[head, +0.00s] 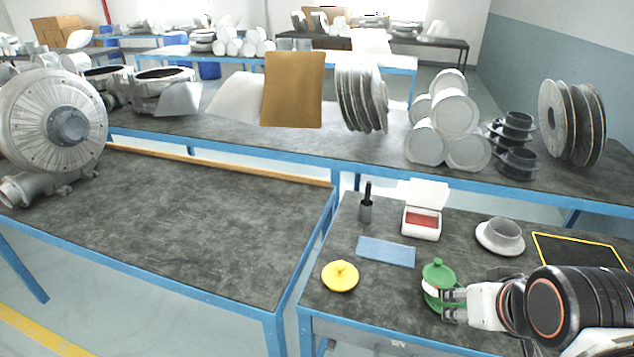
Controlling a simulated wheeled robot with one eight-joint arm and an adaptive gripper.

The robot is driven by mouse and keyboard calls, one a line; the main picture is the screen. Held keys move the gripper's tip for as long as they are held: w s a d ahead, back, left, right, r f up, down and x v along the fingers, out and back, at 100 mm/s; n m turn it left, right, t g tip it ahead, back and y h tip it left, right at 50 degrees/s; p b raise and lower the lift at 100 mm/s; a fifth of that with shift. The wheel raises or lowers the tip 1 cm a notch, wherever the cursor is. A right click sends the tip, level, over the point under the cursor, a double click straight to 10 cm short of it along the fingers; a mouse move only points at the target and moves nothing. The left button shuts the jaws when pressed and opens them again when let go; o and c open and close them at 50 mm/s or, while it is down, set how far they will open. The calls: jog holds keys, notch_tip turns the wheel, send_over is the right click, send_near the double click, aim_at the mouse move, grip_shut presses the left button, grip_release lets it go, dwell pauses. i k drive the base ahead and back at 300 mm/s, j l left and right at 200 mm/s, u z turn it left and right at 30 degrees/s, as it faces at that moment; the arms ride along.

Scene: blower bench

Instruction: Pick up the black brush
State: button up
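A slim black upright handle, which looks like the black brush (368,190), stands in a small grey cup (366,212) at the back left of the right-hand bench. Its lower end is hidden in the cup. My gripper (445,305) is low over the front of the same bench, right of and nearer than the brush, and well apart from it. Its two fingers point left and show a gap between them. They are at the right edge of a green knobbed lid (438,272); I cannot tell whether they touch it. I see nothing held between them.
A blue cloth (386,252), a yellow knobbed lid (340,276) and a white open box with red contents (421,224) lie around the brush cup. A white flanged part (500,237) and a yellow-edged black mat (578,252) are to the right.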

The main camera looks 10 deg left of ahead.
aim_at(367, 189)
jog(key=i+j+u, duration=0.1)
jog(key=i+j, duration=0.25)
jog(key=z, duration=5.35)
jog(key=u, duration=5.15)
